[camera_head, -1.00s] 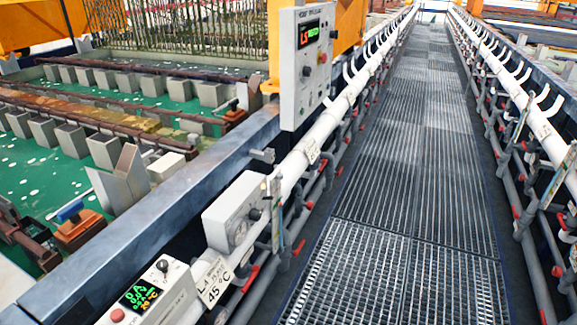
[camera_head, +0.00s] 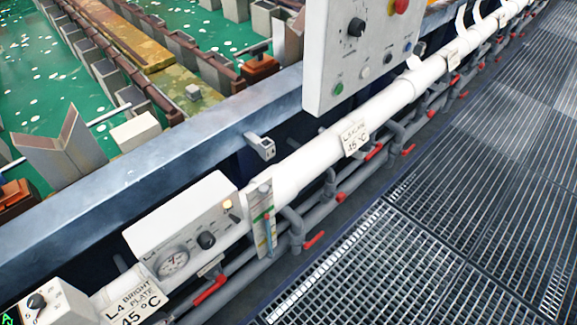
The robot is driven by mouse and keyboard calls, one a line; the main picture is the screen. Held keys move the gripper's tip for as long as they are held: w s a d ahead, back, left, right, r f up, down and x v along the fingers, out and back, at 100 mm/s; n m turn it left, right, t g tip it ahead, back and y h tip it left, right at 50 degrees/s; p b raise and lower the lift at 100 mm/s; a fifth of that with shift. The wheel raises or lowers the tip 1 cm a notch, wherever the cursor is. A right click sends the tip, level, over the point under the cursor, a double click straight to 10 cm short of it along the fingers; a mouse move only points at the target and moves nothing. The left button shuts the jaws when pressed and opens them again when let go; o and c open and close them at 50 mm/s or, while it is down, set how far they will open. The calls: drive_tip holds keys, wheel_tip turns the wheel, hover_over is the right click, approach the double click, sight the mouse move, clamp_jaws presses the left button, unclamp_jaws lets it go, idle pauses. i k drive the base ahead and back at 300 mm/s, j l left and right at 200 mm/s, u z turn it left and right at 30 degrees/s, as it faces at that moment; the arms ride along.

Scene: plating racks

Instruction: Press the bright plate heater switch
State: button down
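A tag reading "L4 BRIGHT PLATE 45 °C" (camera_head: 137,299) hangs on the white pipe at the lower left. Just right of it, a white control box (camera_head: 190,205) has a round dial gauge (camera_head: 173,262), a black knob (camera_head: 206,240) and a small yellowish, lit-looking spot (camera_head: 228,204). A second white box (camera_head: 62,308) with a black knob (camera_head: 37,301) and part of a green display is cut off by the lower left corner. I cannot tell which control is the heater switch. My gripper is not in view.
A tall white panel (camera_head: 338,50) with a knob, several buttons and a red stop button (camera_head: 400,6) stands at the top. Another tag (camera_head: 354,137) hangs on the pipe. Red-handled valves line the grey pipes. Metal grating (camera_head: 470,190) is clear at right; green tanks lie beyond the blue-grey beam (camera_head: 130,170).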

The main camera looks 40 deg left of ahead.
sight(237, 220)
drive_tip(key=i, duration=1.05)
drive_tip(key=u, duration=5.95)
